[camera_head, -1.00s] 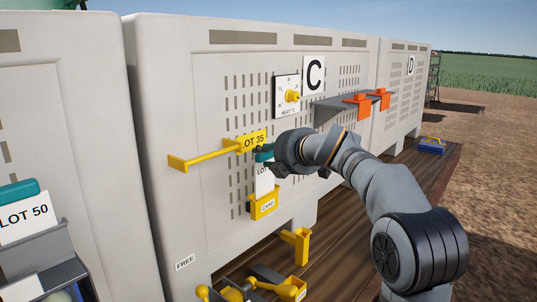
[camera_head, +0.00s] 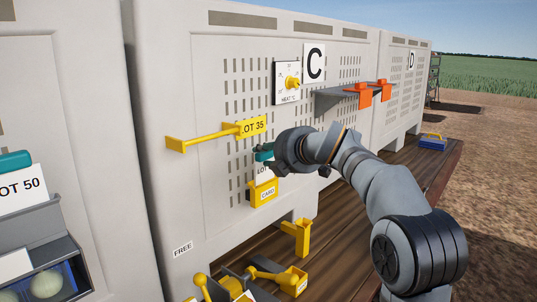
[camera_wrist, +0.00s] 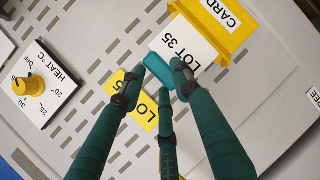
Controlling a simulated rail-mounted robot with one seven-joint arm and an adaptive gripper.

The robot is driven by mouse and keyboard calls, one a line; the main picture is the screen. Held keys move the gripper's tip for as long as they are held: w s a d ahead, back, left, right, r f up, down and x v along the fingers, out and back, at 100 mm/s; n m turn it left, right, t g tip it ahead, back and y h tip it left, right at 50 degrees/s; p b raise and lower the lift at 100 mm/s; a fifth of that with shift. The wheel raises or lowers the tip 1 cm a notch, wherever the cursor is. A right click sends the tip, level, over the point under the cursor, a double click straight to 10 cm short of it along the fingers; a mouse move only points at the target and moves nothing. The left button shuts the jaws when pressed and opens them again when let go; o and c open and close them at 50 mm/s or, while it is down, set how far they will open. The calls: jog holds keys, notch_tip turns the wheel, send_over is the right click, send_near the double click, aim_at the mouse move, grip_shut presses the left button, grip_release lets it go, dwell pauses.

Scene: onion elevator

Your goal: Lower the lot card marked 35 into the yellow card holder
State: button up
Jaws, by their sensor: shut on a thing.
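The white lot card (camera_head: 264,172) hangs upright below my gripper (camera_head: 268,160) on the bin's front panel. In the wrist view the card (camera_wrist: 184,42) reads LOT 35 and has a teal grip (camera_wrist: 160,70). My gripper (camera_wrist: 160,88) is shut on that grip. The yellow card holder (camera_head: 263,193), labelled CARD, is directly below. In the wrist view the card's far end meets the holder (camera_wrist: 228,38), and its lower edge is hidden there, seemingly inside the mouth. How deep it sits I cannot tell.
A yellow bracket with a LOT 35 plate (camera_head: 252,127) projects just above left of my gripper. A heat dial (camera_head: 291,82) and a grey shelf with orange parts (camera_head: 345,95) are higher up. A yellow-handled mechanism (camera_head: 245,284) stands below.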

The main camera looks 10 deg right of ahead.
jog(key=o, duration=1.2)
jog(key=shift+o, duration=0.2)
jog(key=shift+s, duration=0.1)
jog(key=v, duration=1.2)
jog(key=shift+f, duration=0.1)
